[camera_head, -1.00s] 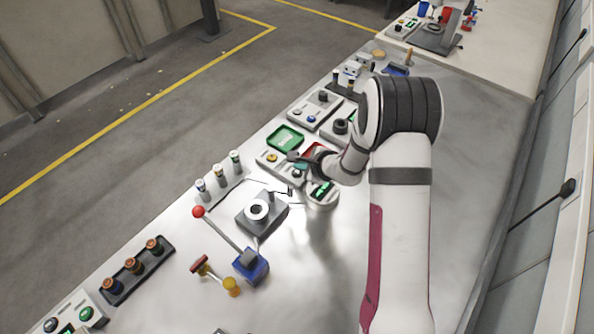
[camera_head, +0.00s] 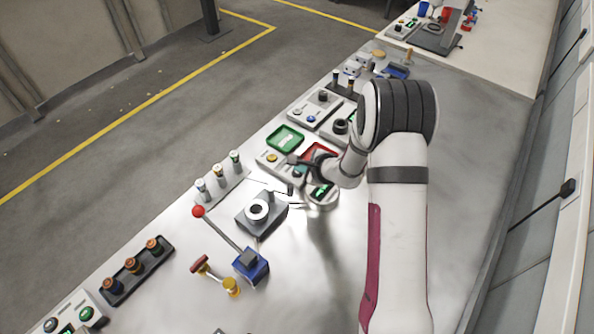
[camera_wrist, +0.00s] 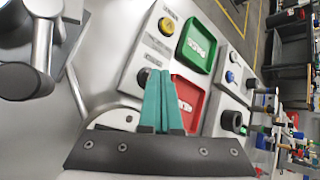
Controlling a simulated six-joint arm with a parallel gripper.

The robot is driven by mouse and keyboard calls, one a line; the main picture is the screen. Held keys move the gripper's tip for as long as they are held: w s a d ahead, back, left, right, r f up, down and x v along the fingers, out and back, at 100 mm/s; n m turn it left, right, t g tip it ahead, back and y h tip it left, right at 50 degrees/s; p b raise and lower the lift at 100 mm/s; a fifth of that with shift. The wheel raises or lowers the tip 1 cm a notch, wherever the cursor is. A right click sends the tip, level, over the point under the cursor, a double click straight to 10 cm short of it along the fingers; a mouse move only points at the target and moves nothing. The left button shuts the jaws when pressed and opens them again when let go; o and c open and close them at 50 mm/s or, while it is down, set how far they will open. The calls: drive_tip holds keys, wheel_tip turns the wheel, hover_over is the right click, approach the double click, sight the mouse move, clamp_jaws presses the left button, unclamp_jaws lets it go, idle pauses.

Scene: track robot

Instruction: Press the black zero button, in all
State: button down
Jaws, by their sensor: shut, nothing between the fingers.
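A pale panel (camera_wrist: 130,78) carries a yellow button (camera_wrist: 167,25) at its far end and a black button (camera_wrist: 143,76) nearer to me. In the wrist view the black button is partly hidden behind the fingertips of my gripper (camera_wrist: 158,72). My gripper is shut, with its teal fingers together and nothing between them. Its tips overlap the button's edge in the picture; I cannot tell whether they touch it. In the head view the yellow button (camera_head: 272,157) shows, and my gripper (camera_head: 297,171) is low over the same panel.
A green tray (camera_wrist: 197,45) marked PASS and a red tray (camera_wrist: 188,92) lie beside the buttons. A grey device with a ring (camera_head: 257,210) and a red-knobbed lever (camera_head: 198,211) stand nearer. Bare bench lies lower right.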

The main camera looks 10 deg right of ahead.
sight(300, 176)
drive_tip(key=shift+f, duration=0.25)
idle(0.4)
drive_tip(key=shift+r, duration=0.75)
drive_tip(key=shift+r, duration=2.55)
